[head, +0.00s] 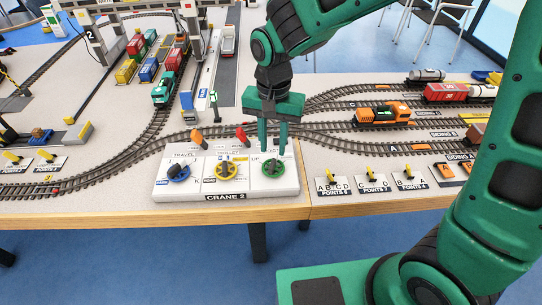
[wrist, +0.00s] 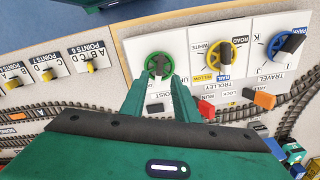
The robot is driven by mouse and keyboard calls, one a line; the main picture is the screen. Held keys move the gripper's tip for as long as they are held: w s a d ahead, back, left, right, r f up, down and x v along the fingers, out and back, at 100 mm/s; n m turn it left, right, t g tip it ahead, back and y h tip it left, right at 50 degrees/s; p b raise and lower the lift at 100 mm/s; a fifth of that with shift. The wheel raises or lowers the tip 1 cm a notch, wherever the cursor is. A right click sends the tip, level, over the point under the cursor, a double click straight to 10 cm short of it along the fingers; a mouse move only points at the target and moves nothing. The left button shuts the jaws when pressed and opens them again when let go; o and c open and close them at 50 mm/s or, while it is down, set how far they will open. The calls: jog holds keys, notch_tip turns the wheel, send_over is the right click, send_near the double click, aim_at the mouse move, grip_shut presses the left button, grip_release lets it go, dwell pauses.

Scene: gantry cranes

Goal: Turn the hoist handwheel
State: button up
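The Crane 2 control box (head: 178,188) stands at the table's front edge with three handwheels. The hoist handwheel (head: 273,168) is green with a dark grip across its middle, at the box's right end. It also shows in the wrist view (wrist: 158,65), near the top centre. My gripper (head: 273,148) points down over it, fingers apart with a gap between them. In the wrist view the fingertips (wrist: 161,76) are at the wheel's near side. I cannot tell whether they touch it.
The yellow trolley wheel (head: 226,171) and blue travel wheel (head: 178,172) sit to the left. An orange lever (head: 198,137) and a red lever (head: 241,134) stand behind. Points switches (head: 371,179) lie to the right. An orange locomotive (head: 382,114) is on the tracks behind.

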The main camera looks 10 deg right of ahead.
aim_at(273, 161)
jog(key=shift+f, duration=2.8)
